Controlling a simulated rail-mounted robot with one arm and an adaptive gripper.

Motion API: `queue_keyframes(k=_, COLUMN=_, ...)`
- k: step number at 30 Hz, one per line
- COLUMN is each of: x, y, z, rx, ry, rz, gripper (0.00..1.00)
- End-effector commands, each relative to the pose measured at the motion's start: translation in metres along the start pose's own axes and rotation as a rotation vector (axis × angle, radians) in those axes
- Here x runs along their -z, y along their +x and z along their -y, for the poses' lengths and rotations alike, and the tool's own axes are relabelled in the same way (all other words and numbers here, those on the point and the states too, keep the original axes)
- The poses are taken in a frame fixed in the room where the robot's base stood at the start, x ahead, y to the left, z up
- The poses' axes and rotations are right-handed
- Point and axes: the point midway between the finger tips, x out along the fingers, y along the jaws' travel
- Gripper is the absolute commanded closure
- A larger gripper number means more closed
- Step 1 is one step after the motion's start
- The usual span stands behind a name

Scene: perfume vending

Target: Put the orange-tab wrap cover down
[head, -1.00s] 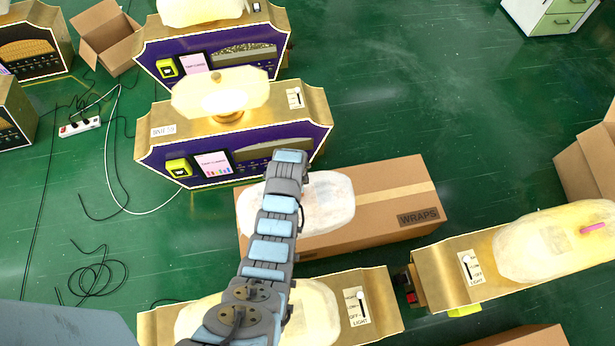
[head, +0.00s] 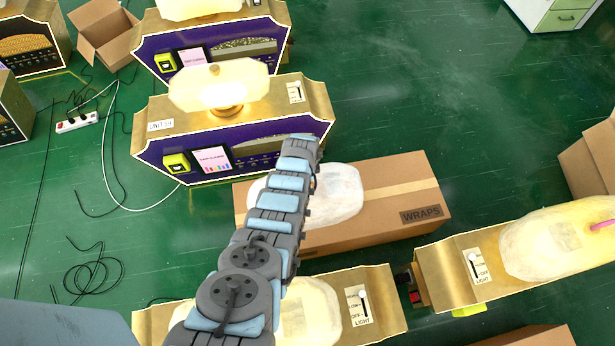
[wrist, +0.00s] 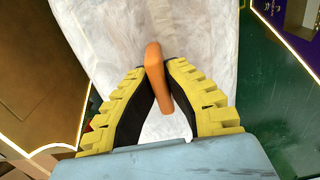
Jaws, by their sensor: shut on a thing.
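In the wrist view, my gripper (wrist: 160,85) has its yellow and black fingers closed on the orange tab (wrist: 155,62). The tab stands on a whitish, translucent wrap cover (wrist: 110,35) that fills the upper middle of that view. In the head view, the wrap cover (head: 338,196) shows over the left and middle part of the brown WRAPS box (head: 400,175). My arm hides part of the cover, and my gripper and the tab are hidden there. I cannot tell whether the cover touches the box.
A purple and gold machine (head: 255,150) with a lit cover stands behind the box. A gold unit (head: 385,300) with a LIGHT switch stands in front. Another unit (head: 455,270), whose cover has a pink tab (head: 602,226), is at right. Green floor (head: 430,90) is clear behind right.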

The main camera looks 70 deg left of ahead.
Motion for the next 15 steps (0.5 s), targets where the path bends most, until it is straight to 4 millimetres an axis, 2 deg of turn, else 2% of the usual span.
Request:
queue_keyframes(k=2, x=0.002, y=0.01, z=0.001, rx=-0.005, ry=0.0, rz=0.002, gripper=1.0)
queue_keyframes(k=11, x=0.007, y=0.013, z=0.005, rx=-0.002, ry=-0.001, rz=0.001, gripper=1.0)
queue_keyframes(k=15, x=0.01, y=0.021, z=0.008, rx=-0.001, ry=0.0, rz=0.0, gripper=1.0)
